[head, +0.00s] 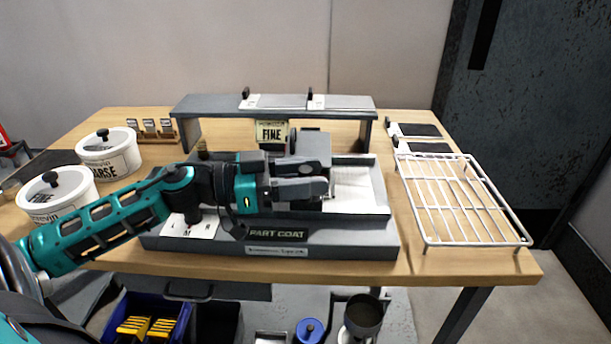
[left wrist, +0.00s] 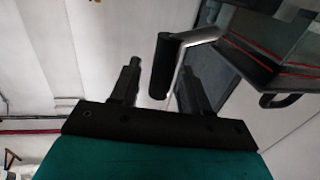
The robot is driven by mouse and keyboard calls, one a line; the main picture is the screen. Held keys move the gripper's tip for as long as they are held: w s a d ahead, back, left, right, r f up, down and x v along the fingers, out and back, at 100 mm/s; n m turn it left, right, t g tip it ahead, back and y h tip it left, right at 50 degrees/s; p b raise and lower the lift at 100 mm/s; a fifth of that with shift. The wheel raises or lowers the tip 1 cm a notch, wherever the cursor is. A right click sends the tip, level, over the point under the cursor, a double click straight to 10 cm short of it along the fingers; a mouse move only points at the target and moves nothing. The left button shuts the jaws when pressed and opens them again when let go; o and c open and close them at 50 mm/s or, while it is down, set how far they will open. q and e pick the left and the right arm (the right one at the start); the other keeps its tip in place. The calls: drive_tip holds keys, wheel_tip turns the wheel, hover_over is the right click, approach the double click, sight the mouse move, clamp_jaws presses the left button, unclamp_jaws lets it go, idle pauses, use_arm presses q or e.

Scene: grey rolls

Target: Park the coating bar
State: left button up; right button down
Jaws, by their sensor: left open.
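The bench coater (head: 330,238), labelled PART COAT, stands at the middle of the table with a pale bed (head: 360,190) on its right part. My left gripper (head: 322,188) is over the coater, open, and hides much of its middle. In the left wrist view a black grip (left wrist: 164,66) on a bent metal rod (left wrist: 200,36) shows near the open fingers, between them in the picture. I cannot tell whether it touches them or whether it belongs to the coating bar. I cannot make out the bar itself in the head view. My right gripper is not in view.
A wire rack (head: 470,205) stands right. A blue bin (head: 150,306) is below the table.

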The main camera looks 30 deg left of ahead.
use_arm(q)
drive_tip(key=shift+c, duration=0.3)
clamp_jaws()
idle(0.3)
